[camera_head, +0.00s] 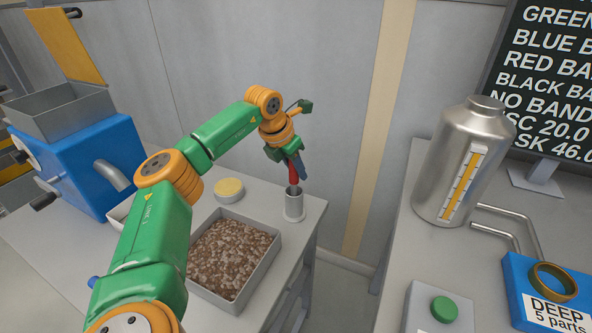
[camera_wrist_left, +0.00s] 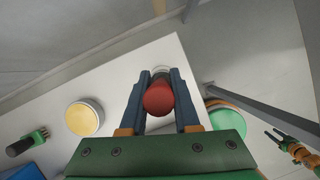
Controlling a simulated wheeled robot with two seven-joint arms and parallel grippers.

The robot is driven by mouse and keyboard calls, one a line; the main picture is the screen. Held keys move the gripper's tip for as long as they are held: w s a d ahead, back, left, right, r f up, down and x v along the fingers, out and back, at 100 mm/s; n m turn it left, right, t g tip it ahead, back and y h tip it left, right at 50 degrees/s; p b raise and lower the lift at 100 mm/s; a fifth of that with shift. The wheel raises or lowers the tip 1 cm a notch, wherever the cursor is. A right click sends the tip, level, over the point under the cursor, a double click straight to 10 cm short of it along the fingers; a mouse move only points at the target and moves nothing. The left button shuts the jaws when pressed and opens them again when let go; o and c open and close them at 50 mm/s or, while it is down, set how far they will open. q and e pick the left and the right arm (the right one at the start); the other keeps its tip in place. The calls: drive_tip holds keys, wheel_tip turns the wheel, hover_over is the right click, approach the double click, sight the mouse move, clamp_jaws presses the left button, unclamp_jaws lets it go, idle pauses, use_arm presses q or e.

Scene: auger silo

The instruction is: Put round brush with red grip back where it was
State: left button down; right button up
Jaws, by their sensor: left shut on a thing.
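My left gripper (camera_head: 297,171) is shut on the red grip of the round brush (camera_head: 293,172). The brush is held upright, red end up, over a grey cylindrical holder (camera_head: 294,206) near the right edge of the table. Its lower end meets the holder's mouth; how far it is inside is hidden. In the left wrist view the red grip (camera_wrist_left: 159,97) sits between the two blue fingers, with the pale holder rim partly visible behind it. My right gripper is not in the head view.
A grey tray of brown grainy material (camera_head: 275,247) and a yellow-topped round tin (camera_head: 229,188) share the table. A blue machine (camera_head: 100,165) stands at left. Across a gap, the right bench bears a steel silo (camera_head: 462,160), green button box (camera_head: 444,309) and blue box (camera_head: 520,275).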

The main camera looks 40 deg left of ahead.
use_arm(q)
drive_tip(key=c, duration=0.6)
unclamp_jaws()
drive_tip(key=shift+c, duration=0.2)
drive_tip(key=shift+r, duration=0.25)
drive_tip(key=p+v, duration=0.1)
drive_tip(key=v, duration=1)
drive_tip(key=shift+s+r, duration=0.25)
drive_tip(key=shift+r, duration=0.05)
